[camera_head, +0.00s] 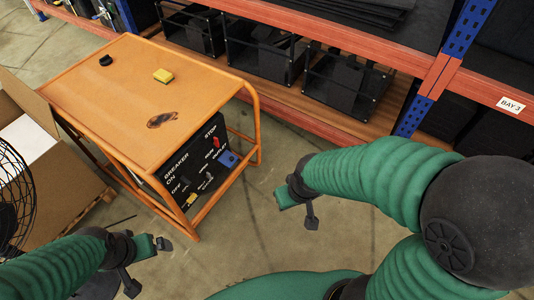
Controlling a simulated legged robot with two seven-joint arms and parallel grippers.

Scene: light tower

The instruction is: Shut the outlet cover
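The blue outlet cover (228,159) is on the right part of the black control panel (180,165), under the word OUTLET. At this size I cannot tell how far it stands open. The panel is on the near side of an orange-framed generator (140,90). My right gripper (299,208) is over the floor to the right of the panel, apart from it, with its fingers spread and empty. My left gripper (148,265) is low at the lower left, in front of the generator, also spread and empty.
The panel also carries a red switch (217,142) and a yellow part (191,199). Shelving with an orange beam (310,30) stands behind. A fan (14,195) and cardboard box (35,130) are at left.

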